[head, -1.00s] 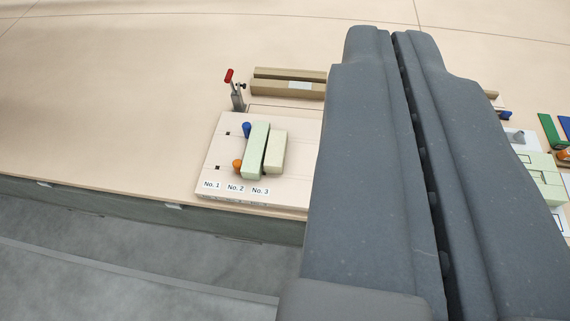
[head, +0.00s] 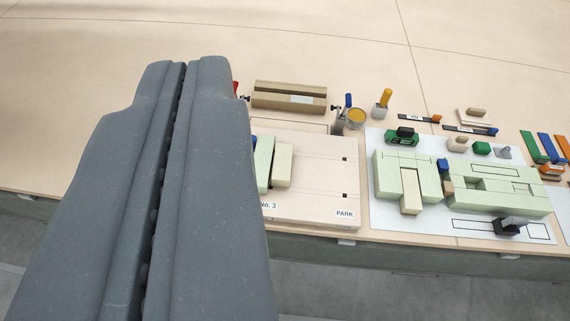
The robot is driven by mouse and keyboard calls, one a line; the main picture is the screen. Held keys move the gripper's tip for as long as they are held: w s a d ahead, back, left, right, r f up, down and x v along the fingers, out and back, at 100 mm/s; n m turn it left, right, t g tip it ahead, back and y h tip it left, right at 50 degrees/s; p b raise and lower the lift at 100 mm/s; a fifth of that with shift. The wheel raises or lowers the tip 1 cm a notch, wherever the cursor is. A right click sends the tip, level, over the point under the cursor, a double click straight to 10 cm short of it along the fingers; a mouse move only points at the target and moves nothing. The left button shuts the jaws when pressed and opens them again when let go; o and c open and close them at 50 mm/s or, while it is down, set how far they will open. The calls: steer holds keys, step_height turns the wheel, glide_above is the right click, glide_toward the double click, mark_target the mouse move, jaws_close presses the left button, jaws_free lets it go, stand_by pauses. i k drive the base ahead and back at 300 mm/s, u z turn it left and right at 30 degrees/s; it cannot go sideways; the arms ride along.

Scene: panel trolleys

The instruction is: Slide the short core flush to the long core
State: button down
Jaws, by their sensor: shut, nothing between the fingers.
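A pale board (head: 320,180) carries two pale green bars side by side, partly hidden by my gripper. The longer bar (head: 264,158) is on the left and seems to be the long core. The shorter bar (head: 283,165), likely the short core, stands to its right. A narrow dark gap shows between them, and their ends are not level. My gripper (head: 186,64) is shut and empty, large and grey, filling the left of the view. It covers the board's left part, including the No. 1 and No. 2 labels.
Behind the board lies a brown beam (head: 290,96). To the right, a white mat (head: 378,215) holds green blocks (head: 500,185) and small tools. A clamp (head: 338,122), a yellow-topped cup (head: 356,118) and a yellow-handled tool (head: 383,102) stand behind.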

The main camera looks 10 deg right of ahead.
mark_target(283, 153)
steer(key=u, duration=0.05)
steer(key=i, duration=1)
steer(key=z, duration=0.05)
